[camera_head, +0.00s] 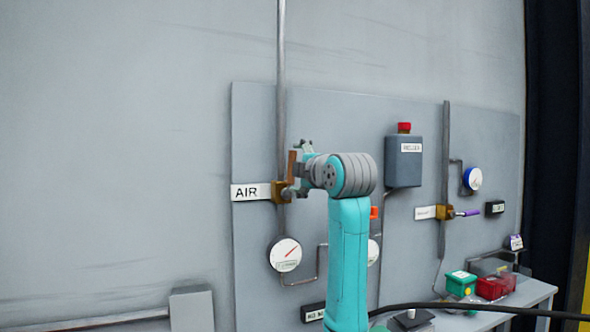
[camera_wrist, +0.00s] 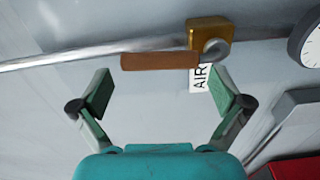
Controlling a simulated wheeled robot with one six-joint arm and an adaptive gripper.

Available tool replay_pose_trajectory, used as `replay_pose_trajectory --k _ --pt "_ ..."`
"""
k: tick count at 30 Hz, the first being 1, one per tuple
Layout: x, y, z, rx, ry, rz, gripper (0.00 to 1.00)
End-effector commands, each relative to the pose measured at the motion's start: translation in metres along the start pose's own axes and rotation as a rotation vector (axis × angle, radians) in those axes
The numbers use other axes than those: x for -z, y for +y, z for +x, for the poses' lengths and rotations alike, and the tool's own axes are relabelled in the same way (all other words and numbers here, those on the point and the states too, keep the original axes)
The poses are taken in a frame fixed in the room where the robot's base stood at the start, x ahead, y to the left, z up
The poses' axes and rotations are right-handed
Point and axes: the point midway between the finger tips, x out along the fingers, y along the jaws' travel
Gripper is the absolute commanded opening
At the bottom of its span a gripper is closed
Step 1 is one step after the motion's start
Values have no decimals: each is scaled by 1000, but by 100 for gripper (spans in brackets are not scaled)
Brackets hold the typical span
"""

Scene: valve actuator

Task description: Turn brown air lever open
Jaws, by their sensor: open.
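The brown air lever (camera_head: 291,163) points upward, roughly along the vertical pipe, beside the AIR label (camera_head: 250,192). In the wrist view the lever (camera_wrist: 160,61) lies nearly parallel to the pipe and joins the brass valve body (camera_wrist: 210,33) by a metal elbow. My gripper (camera_wrist: 162,92) is open and empty. Its two green fingers are spread wide, one towards each end of the lever, with the lever just beyond the tips. In the head view my gripper (camera_head: 299,170) is close to the lever and partly covers the valve. I cannot tell whether they touch.
A round gauge (camera_head: 285,254) sits below the valve. A grey box with a red button (camera_head: 403,160) and a second valve with a purple lever (camera_head: 467,213) are to the right. A table (camera_head: 535,292) holds green and red boxes. The wall at left is clear.

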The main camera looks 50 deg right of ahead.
Motion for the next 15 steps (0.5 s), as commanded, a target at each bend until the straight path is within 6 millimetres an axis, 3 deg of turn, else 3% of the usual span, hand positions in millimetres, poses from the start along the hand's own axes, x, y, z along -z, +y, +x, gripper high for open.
replay_pose_trajectory --k 9,15 --pt "0 1 -64 -4 -1 -1 100" --pt "0 0 -91 -1 -1 0 100"
